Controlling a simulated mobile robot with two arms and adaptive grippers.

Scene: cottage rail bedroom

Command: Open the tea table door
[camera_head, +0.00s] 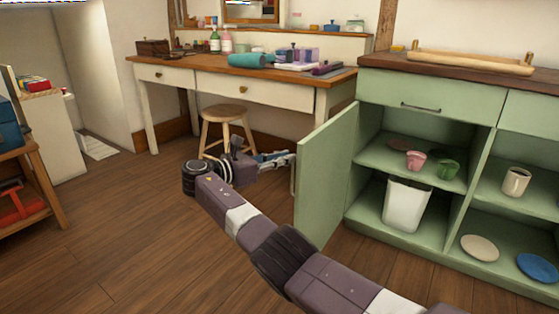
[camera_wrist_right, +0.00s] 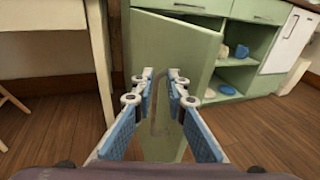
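The green tea table (camera_head: 470,110) stands at the right in the head view. Its left door (camera_head: 325,180) is swung wide open, showing the shelves inside. The door also fills the middle of the right wrist view (camera_wrist_right: 176,50). My right gripper (camera_head: 285,157) is beside the door's outer face, near its free edge. In the right wrist view the two blue-padded fingers (camera_wrist_right: 161,76) are apart, with a curved handle (camera_wrist_right: 155,110) showing between them. I cannot tell whether either finger touches it. My left gripper is not in view.
A pink cup (camera_head: 415,160), a green cup (camera_head: 446,168) and a white bin (camera_head: 405,205) are inside the tea table. A wooden stool (camera_head: 225,113) and a desk (camera_head: 255,83) stand behind my right arm. The wooden floor (camera_head: 120,240) at the left is clear.

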